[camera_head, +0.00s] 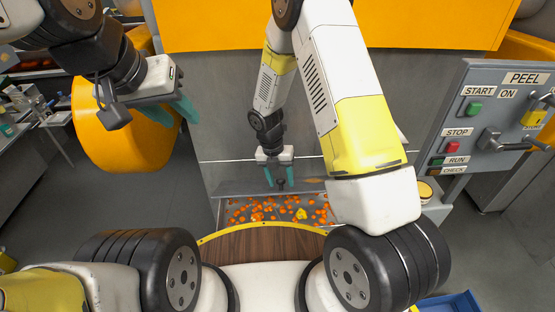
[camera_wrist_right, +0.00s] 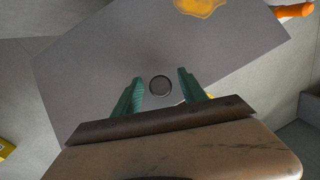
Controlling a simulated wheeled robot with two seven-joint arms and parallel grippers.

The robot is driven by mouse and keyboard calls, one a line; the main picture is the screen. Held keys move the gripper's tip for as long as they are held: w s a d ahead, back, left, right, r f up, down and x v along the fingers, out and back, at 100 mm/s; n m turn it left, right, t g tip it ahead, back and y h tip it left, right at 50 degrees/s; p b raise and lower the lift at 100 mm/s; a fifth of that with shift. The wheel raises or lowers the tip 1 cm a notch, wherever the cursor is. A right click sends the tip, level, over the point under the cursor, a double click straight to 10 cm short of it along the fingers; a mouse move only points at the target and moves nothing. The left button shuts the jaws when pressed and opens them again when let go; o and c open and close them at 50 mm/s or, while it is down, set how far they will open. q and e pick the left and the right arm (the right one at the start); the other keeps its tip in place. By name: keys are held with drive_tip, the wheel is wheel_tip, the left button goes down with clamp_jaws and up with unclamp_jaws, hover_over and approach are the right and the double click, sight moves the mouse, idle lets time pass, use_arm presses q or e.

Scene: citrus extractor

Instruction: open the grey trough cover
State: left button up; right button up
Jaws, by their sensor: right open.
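The grey trough cover (camera_head: 235,188) is a flat plate across the back of the trough, below the grey machine wall. A small dark round knob (camera_head: 281,184) stands on it. My right gripper (camera_head: 280,178) points down at the cover with its teal fingers apart, one on each side of the knob. In the right wrist view the grey cover (camera_wrist_right: 100,80) fills the middle, and the round knob (camera_wrist_right: 160,85) shows between the open fingers; contact cannot be told. My left gripper (camera_head: 182,110) hangs at the upper left, away from the cover; its finger gap is unclear.
Orange pieces (camera_head: 265,210) lie in the trough in front of the cover. A control panel (camera_head: 490,120) with buttons and a lever stands at right. An orange rounded housing (camera_head: 120,135) is behind my left gripper. A blue bin (camera_head: 450,303) is at lower right.

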clamp_jaws()
idle(1.3)
